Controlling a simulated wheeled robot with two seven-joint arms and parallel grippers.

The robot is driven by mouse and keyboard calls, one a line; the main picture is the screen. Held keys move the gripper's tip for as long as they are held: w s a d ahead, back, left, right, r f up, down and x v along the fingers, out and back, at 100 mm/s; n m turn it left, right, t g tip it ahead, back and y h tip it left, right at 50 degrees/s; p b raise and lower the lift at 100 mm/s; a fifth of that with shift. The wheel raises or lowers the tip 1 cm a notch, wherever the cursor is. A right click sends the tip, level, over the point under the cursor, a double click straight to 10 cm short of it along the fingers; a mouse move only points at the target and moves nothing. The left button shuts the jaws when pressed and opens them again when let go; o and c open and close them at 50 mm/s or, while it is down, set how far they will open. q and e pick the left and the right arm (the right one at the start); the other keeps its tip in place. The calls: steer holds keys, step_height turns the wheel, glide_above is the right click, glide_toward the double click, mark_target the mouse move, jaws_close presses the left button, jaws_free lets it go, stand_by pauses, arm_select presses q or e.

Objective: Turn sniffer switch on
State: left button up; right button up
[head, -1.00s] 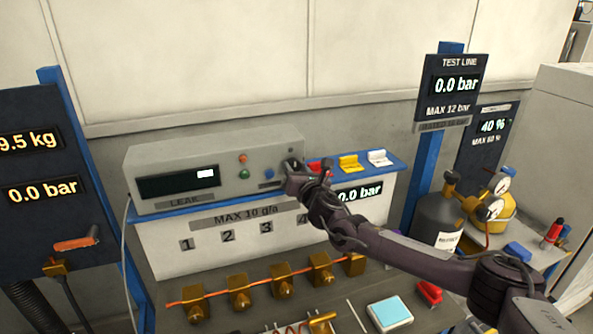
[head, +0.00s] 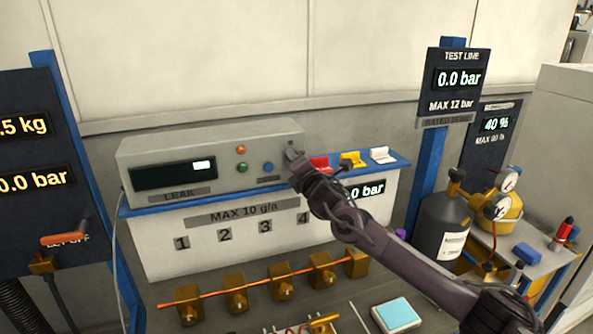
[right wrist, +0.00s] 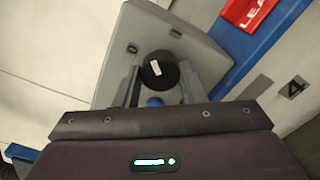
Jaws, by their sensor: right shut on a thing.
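The leak sniffer is a grey box (head: 215,150) with a dark display (head: 172,176) showing a small white patch. An orange-red lamp, a green lamp and a blue button (head: 267,167) sit on its front. At its right end my right gripper (head: 296,160) meets the panel. In the right wrist view the round black knob (right wrist: 160,70) with a white mark is between the two fingers of my right gripper (right wrist: 158,84), which is shut on it. In the head view the gripper mostly hides the knob. My left gripper is not in view.
Red, yellow and white tags (head: 352,159) stand on the blue shelf (head: 398,161) right of the sniffer. Brass blocks on a copper pipe (head: 255,292) lie in front. Gas cylinders (head: 443,228) stand at the right. The bench between the pipe and the sniffer looks clear.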

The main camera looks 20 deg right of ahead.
steer(key=shift+f+m+b, duration=0.1)
steer(key=shift+m+b, duration=1.35)
steer(key=shift+m, duration=3.15)
steer(key=o, duration=1)
steer(key=shift+s, duration=0.1)
